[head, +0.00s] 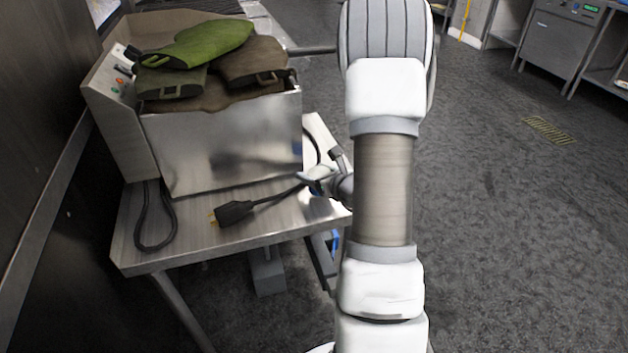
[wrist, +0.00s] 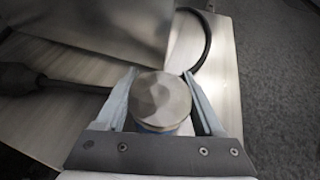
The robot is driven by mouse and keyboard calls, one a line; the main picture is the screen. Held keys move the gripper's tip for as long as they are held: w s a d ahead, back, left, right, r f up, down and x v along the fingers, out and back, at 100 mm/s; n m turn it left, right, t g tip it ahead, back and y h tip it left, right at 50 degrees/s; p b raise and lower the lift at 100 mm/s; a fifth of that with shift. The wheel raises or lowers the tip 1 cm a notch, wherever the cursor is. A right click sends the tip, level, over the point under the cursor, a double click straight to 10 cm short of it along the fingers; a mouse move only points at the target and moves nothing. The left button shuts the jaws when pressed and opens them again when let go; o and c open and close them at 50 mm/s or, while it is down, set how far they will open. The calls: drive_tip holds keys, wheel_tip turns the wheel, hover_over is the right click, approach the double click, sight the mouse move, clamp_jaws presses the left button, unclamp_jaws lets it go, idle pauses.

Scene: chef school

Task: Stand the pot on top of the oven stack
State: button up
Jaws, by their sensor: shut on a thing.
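My gripper (wrist: 160,92) is shut on a small round thing with a dull, dented metal top and a bit of blue below, which I take to be the pot (wrist: 160,98). One finger lies on each side of it. In the head view my gripper (head: 318,178) is at the right end of the steel table, partly behind my arm, and the pot cannot be made out clearly there. A grey appliance with a green display (head: 568,35) stands far back right; I cannot tell whether it is the oven stack.
A steel appliance (head: 225,145) fills much of the table (head: 190,240), with green and brown cloth pieces (head: 210,45) on top. A black cable with a plug (head: 235,212) lies at its front. The dark floor (head: 520,230) on the right is open.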

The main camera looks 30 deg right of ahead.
drive_tip(key=shift+f, duration=0.65)
drive_tip(key=shift+f, duration=0.15)
drive_tip(key=o, duration=1.5)
